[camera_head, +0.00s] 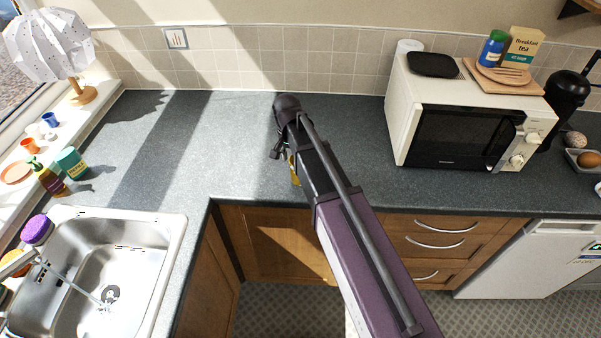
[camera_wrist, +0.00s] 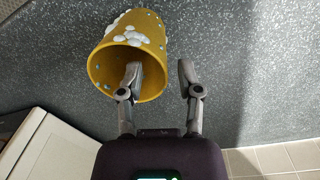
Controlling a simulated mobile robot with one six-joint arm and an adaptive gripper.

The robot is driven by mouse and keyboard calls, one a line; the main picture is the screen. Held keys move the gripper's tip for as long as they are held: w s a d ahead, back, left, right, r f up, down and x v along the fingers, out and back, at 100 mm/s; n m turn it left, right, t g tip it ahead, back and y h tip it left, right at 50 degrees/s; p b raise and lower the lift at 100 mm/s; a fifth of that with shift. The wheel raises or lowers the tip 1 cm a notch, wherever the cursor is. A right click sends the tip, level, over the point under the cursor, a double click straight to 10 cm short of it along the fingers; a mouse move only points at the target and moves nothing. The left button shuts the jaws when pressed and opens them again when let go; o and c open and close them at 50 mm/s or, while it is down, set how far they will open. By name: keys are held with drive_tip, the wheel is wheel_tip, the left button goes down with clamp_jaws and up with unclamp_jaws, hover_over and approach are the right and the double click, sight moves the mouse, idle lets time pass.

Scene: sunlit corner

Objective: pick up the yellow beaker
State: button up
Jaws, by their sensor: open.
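The yellow beaker (camera_wrist: 150,28), with raised white and pale blue dots, is on the dark speckled worktop in the wrist view. Its open mouth faces my gripper; I cannot tell for sure whether it stands or lies. My gripper (camera_wrist: 158,65) is open. Its left finger overlaps the mouth and seems to reach into it, while the right finger is outside, beside the rim. The near-right wall appears between them; contact is unclear. In the head view my arm hides most of the beaker, leaving a yellow sliver (camera_head: 294,171) beside the arm.
A white microwave (camera_head: 466,118) stands right of my arm, with a board and tea box (camera_head: 523,47) on top. The sink (camera_head: 111,274) is at the lower left. A lamp (camera_head: 50,48) and cups line the windowsill. The worktop left of my arm is clear.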

drive_tip(key=shift+f, duration=0.1)
drive_tip(key=f+b, duration=0.3)
drive_tip(key=shift+w+a+f+b, duration=0.1)
drive_tip(key=shift+w+f+b, duration=0.1)
drive_tip(key=shift+b, duration=0.1)
drive_tip(key=shift+f+b, duration=0.8)
clamp_jaws()
